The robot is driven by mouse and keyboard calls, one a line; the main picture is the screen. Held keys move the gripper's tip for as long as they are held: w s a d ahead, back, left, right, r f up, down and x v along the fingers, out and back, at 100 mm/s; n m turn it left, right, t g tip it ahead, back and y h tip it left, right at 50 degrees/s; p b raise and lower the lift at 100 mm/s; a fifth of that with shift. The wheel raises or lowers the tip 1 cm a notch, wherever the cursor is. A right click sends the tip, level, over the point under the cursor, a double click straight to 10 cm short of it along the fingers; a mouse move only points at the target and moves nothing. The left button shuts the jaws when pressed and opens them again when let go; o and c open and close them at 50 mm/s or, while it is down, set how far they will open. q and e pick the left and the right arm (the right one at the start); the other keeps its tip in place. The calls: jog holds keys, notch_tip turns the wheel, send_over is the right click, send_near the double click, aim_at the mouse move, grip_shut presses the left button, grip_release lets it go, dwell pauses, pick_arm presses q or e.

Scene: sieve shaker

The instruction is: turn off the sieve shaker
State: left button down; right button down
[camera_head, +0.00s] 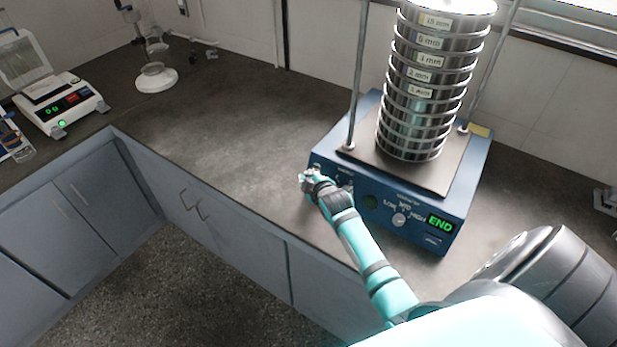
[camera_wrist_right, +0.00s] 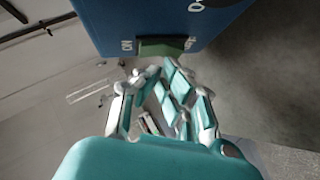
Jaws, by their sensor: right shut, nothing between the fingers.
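The sieve shaker has a blue base (camera_head: 462,195) on the dark counter, with a tall stack of metal sieves (camera_head: 425,85) standing between two rods. Its front panel has a grey knob (camera_head: 399,220) marked LOW, MED and HIGH, and a display (camera_head: 440,223) reading END in green. My right gripper (camera_head: 312,180) is shut and empty at the left end of the front panel. In the right wrist view a green switch (camera_wrist_right: 161,47) sits on the blue panel beside ON lettering, just beyond my right fingertips (camera_wrist_right: 160,72). Whether they touch is unclear. My left gripper is not in view.
A balance (camera_head: 60,103) with a lit display stands at the far left. A white round stand (camera_head: 156,76) is at the back of the counter. The counter (camera_head: 240,120) left of the shaker is clear. Cabinets (camera_head: 180,200) lie below its front edge.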

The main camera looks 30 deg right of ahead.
jog(key=shift+f, duration=0.1)
jog(key=shift+d+f+b, duration=0.1)
jog(key=shift+f+b, duration=0.2)
jog(key=shift+b, duration=0.15)
jog(key=shift+f+b, duration=0.1)
jog(key=shift+b, duration=0.2)
notch_tip(320, 180, up, 2)
jog(key=shift+p, duration=1.15)
